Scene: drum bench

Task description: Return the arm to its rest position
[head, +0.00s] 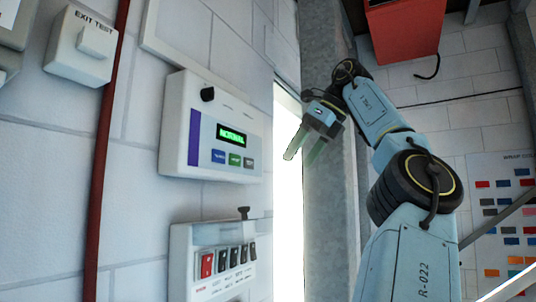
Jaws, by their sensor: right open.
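My right arm comes up from the lower right of the head view, with blue links and dark joints. Its gripper (305,147) is open and empty, its fingers pointing down and left. It hangs in front of the bright gap and the grey post, right of the wall panel, and appears apart from everything. My left gripper is not in view.
A white control panel (177,145) with a lit green display is on the left wall. Below it is a switch box (183,268) with one red and several dark switches. A grey post (327,215) stands behind my gripper. A red box (405,30) hangs upper right.

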